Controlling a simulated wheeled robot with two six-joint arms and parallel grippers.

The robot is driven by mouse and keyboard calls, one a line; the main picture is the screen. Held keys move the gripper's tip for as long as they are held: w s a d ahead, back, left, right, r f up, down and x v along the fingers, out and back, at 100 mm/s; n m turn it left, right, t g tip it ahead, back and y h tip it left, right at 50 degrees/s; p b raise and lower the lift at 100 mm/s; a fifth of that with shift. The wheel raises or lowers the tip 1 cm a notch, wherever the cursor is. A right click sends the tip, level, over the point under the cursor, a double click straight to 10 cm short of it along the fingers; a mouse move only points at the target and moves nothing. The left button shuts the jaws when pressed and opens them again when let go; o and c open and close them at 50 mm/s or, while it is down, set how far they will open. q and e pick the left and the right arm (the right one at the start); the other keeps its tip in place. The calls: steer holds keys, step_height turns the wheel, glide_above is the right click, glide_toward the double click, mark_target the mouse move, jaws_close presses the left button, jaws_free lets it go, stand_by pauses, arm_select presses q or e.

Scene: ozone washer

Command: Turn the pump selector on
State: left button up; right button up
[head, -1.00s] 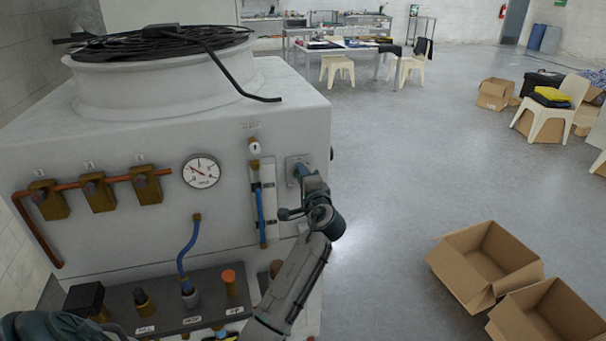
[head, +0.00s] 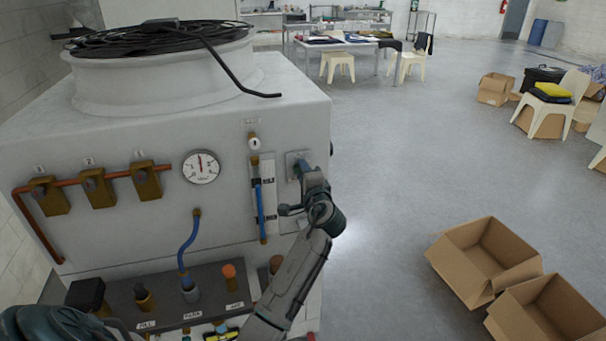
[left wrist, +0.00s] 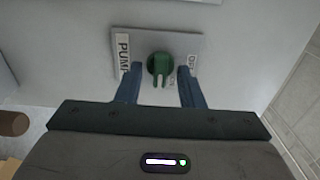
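The pump selector is a green knob (left wrist: 160,65) on a square grey plate (left wrist: 198,47) with a "PUMP" label and smaller position labels, partly hidden. In the left wrist view its grip ridge points down the picture. My left gripper (left wrist: 160,75) is open, with one blue finger on each side of the knob and small gaps visible; whether either finger touches is hard to tell. In the head view the left gripper (head: 304,176) is at the plate (head: 292,160) on the white washer's front, right side, and hides the knob. My right gripper is not in view.
The washer (head: 130,235) carries a pressure gauge (head: 201,167), brass valves (head: 97,190) on a copper pipe and a blue-tube flow column (head: 262,205). A dark shelf (head: 160,300) with fittings juts out below. Open cardboard boxes (head: 483,260) lie on the floor at right; the floor between is clear.

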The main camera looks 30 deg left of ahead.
arm_select(q)
steer(key=b+v, duration=0.3)
steer(key=v, duration=0.7)
steer(key=shift+s+d+b, duration=0.15)
steer(key=shift+s+b, duration=0.1)
steer(key=shift+b, duration=0.15)
steer(key=shift+f, duration=0.1)
